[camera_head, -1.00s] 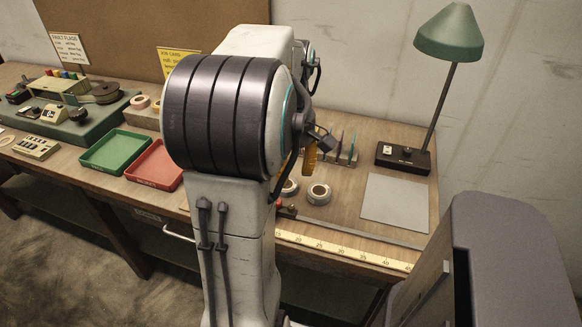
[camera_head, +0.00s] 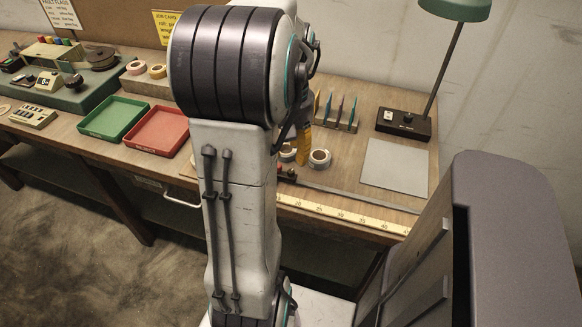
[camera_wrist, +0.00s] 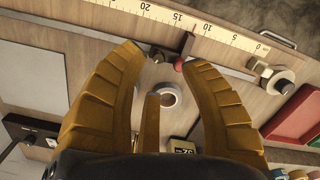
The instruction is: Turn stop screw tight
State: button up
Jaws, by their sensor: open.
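A small red knob (camera_wrist: 179,63), which looks like the stop screw, sits on a dark stop (camera_wrist: 188,45) at the ruler's edge in the wrist view. It also shows small in the head view (camera_head: 291,173), just right of my arm. My gripper (camera_wrist: 163,57) is open, with its ochre fingers spread above the bench. In the wrist view the knob lies between the fingertips, close to the right one. I cannot tell the height gap, and no contact is visible. My gripper also shows in the head view (camera_head: 303,142), partly hidden behind my arm.
The ruler (camera_head: 345,215) runs along the bench's front edge. A white tape roll (camera_head: 319,159) lies behind it. A grey mat (camera_head: 394,167) and lamp base (camera_head: 404,123) stand right. Green (camera_head: 114,119) and red (camera_head: 158,131) trays are left. A tool rack (camera_head: 340,119) stands behind.

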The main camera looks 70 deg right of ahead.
aim_at(291, 171)
jog(key=m, duration=0.4)
jog(key=shift+d+f, duration=0.1)
jog(key=shift+f, duration=0.05)
jog(key=m, duration=0.4)
jog(key=shift+d+f+m, duration=0.1)
jog(key=shift+d+m, duration=0.05)
jog(key=shift+m, duration=0.15)
jog(key=m, duration=0.5)
jog(key=shift+w+d+h, duration=0.1)
jog(key=shift+d+h, duration=0.15)
jog(key=shift+h, duration=0.05)
jog(key=m, duration=0.3)
jog(key=shift+m, duration=0.3)
jog(key=shift+f+b, duration=0.65)
jog(key=shift+f, duration=3)
grip_shut()
